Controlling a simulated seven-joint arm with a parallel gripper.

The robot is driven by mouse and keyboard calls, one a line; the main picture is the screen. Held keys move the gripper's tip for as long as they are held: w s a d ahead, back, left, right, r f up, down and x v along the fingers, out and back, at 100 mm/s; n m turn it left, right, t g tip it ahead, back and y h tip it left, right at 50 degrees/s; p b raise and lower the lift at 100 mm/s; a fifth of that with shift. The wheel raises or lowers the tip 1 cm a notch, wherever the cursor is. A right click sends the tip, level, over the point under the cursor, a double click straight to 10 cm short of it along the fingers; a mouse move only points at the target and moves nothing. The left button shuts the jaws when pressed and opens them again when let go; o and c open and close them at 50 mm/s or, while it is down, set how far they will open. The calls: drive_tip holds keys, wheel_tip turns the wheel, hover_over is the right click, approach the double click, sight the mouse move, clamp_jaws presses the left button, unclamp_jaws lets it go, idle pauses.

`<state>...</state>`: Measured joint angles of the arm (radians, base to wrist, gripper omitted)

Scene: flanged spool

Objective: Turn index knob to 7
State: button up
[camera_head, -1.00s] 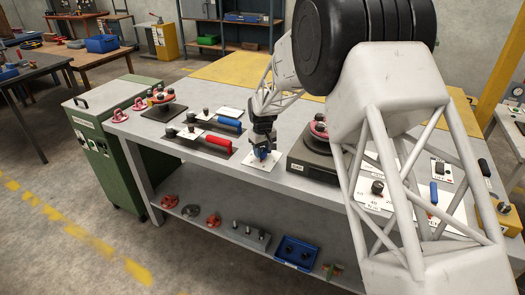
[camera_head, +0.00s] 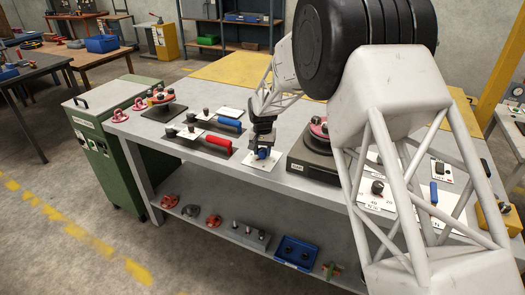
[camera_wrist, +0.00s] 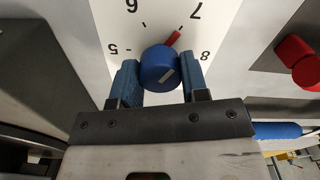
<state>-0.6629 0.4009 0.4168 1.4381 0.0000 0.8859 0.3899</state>
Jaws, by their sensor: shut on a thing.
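The index knob (camera_wrist: 160,69) is a round blue knob with a pale mark on its top, on a white dial plate (camera_wrist: 115,28). In the wrist view the plate shows 5, 6, 7 and 8. A red pointer (camera_wrist: 172,39) sticks out from the knob toward the upper right, to the 7 side, close to the tick by the 7. My gripper (camera_wrist: 160,80) is shut on the knob, one blue finger on each side. In the head view my gripper (camera_head: 263,152) points down at the white plate (camera_head: 262,168) on the bench; the pointer cannot be read there.
A dark base with a red flanged part (camera_head: 319,128) stands close on the right. My arm hides much of the bench's right side.

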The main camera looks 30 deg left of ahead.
sight(263, 150)
idle(0.4)
drive_tip(key=o, duration=0.9)
drive_tip(key=shift+o, duration=0.2)
drive_tip(key=shift+r, duration=3.95)
